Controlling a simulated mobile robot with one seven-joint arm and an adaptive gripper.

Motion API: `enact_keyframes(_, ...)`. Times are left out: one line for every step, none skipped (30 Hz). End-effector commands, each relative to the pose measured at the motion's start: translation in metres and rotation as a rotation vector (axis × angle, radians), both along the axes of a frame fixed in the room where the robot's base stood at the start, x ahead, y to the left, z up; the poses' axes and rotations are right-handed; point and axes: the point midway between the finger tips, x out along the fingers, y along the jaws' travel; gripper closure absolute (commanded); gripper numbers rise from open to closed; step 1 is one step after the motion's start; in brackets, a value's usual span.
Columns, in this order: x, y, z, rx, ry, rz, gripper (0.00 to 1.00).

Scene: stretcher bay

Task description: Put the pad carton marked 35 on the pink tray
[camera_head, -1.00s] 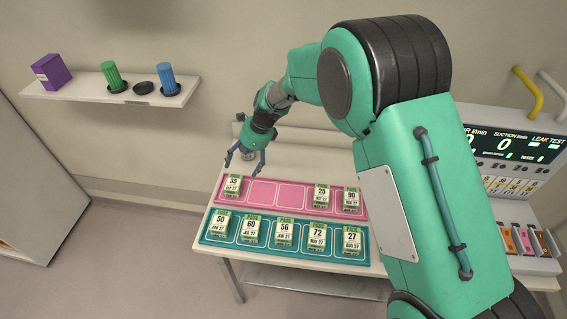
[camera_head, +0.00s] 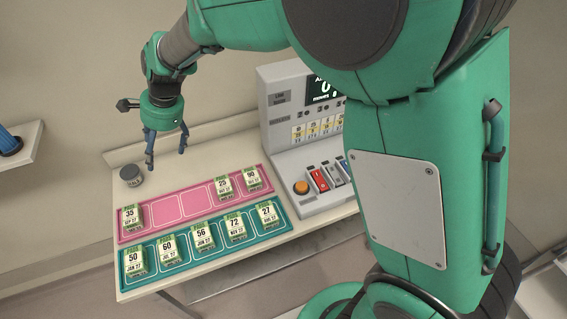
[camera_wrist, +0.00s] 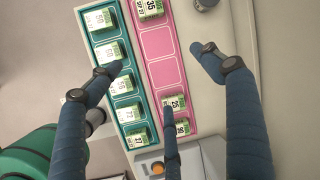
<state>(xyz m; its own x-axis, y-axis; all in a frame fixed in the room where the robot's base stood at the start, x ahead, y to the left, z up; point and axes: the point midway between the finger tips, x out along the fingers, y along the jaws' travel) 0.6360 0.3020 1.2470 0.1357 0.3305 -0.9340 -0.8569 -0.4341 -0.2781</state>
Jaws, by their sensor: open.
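The pad carton marked 35 (camera_head: 131,217) stands in the left end slot of the pink tray (camera_head: 168,207). It also shows at the top of the wrist view (camera_wrist: 151,8). The cartons marked 25 (camera_head: 224,189) and 90 (camera_head: 252,179) stand in slots at the right end of the pink tray. The two slots between 35 and 25 are empty. My gripper (camera_head: 166,156) is open and empty above and behind the pink tray. In the wrist view its fingers (camera_wrist: 175,100) spread over the trays.
The teal tray (camera_head: 185,262) in front holds cartons marked 50, 60, 56, 72 and 27. A small grey jar (camera_head: 131,176) stands behind the pink tray at the left. A monitor unit (camera_head: 302,140) stands at the table's right. A wall shelf (camera_head: 25,145) is at far left.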

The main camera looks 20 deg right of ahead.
Motion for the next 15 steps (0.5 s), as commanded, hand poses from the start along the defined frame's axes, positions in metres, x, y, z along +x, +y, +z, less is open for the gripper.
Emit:
enact_keyframes(-0.008, -0.017, 0.016, -0.012, -0.032, 0.033, 0.2)
enact_keyframes(-0.013, -0.026, 0.024, -0.021, -0.05, 0.055, 0.2)
enact_keyframes(-0.02, -0.038, 0.034, -0.033, -0.073, 0.086, 0.2)
enact_keyframes(-0.026, -0.047, 0.04, -0.043, -0.089, 0.11, 0.2)
enact_keyframes(-0.032, -0.056, 0.047, -0.053, -0.105, 0.132, 0.2)
enact_keyframes(-0.039, -0.067, 0.056, -0.067, -0.128, 0.162, 0.2)
enact_keyframes(-0.045, -0.076, 0.062, -0.078, -0.144, 0.186, 0.2)
enact_keyframes(-0.051, -0.085, 0.068, -0.09, -0.161, 0.207, 0.2)
enact_keyframes(-0.06, -0.096, 0.075, -0.105, -0.182, 0.237, 0.2)
enact_keyframes(-0.067, -0.104, 0.08, -0.117, -0.198, 0.26, 0.2)
enact_keyframes(-0.073, -0.112, 0.086, -0.129, -0.214, 0.281, 0.2)
enact_keyframes(-0.083, -0.123, 0.092, -0.147, -0.233, 0.312, 0.2)
enact_keyframes(-0.09, -0.131, 0.096, -0.16, -0.247, 0.335, 0.2)
enact_keyframes(-0.097, -0.139, 0.101, -0.173, -0.261, 0.356, 0.2)
enact_keyframes(-0.107, -0.149, 0.106, -0.191, -0.28, 0.385, 0.2)
